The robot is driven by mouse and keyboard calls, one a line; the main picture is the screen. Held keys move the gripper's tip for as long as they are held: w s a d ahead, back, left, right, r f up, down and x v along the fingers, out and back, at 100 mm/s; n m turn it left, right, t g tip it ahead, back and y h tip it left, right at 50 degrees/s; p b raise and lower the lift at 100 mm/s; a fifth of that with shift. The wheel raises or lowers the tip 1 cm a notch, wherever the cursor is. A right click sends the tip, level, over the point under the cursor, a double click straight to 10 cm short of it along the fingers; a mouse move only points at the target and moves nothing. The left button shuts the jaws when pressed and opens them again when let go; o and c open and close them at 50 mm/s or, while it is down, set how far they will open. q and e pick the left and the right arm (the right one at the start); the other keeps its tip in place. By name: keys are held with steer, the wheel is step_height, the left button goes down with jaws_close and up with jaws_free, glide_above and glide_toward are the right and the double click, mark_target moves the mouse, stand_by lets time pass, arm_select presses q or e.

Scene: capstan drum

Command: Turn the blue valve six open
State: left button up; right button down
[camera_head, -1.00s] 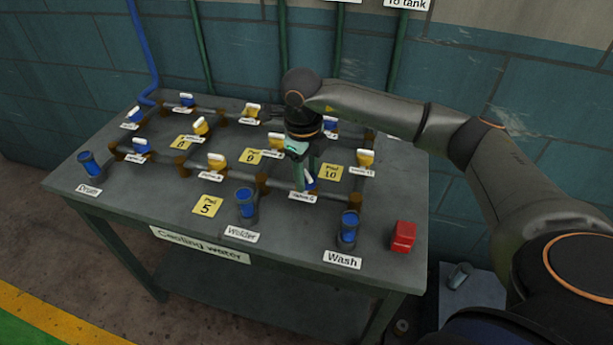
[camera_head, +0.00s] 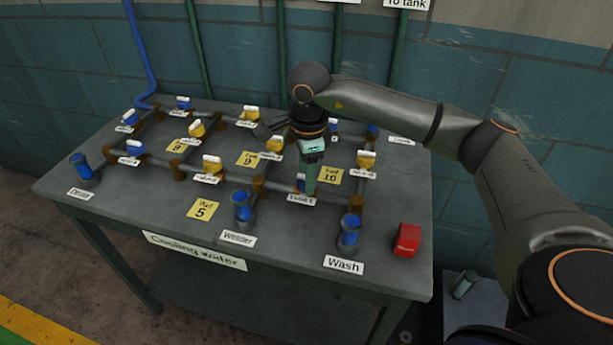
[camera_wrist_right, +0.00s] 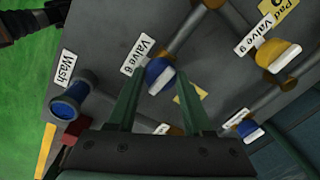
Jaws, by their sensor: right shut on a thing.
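Blue valve six (camera_head: 301,183) sits on the front pipe run of the grey table, behind its "Valve 6" label. In the head view it is mostly hidden by my right gripper (camera_head: 308,186), which comes down on it from above. In the right wrist view, valve six (camera_wrist_right: 157,72) shows its blue body and white bar handle between the two green fingers of my right gripper (camera_wrist_right: 160,76). The gripper is shut on the valve's handle. The exact finger contact is hard to see. My left gripper is not in view.
Yellow-and-white valves stand close by, such as one on the right (camera_head: 366,160) and valve 9 (camera_wrist_right: 275,54). Blue cups labelled Welder (camera_head: 242,206) and Wash (camera_head: 349,231) stand in front. A red block (camera_head: 407,240) lies at the right front.

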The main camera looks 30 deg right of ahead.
steer(key=shift+n, duration=0.4)
steer(key=shift+r, duration=0.1)
steer(key=shift+c, duration=1.5)
jaws_free()
step_height(320, 180, up, 12)
steer(key=s, duration=0.1)
steer(key=shift+a+r, duration=0.15)
steer(key=shift+r, duration=0.05)
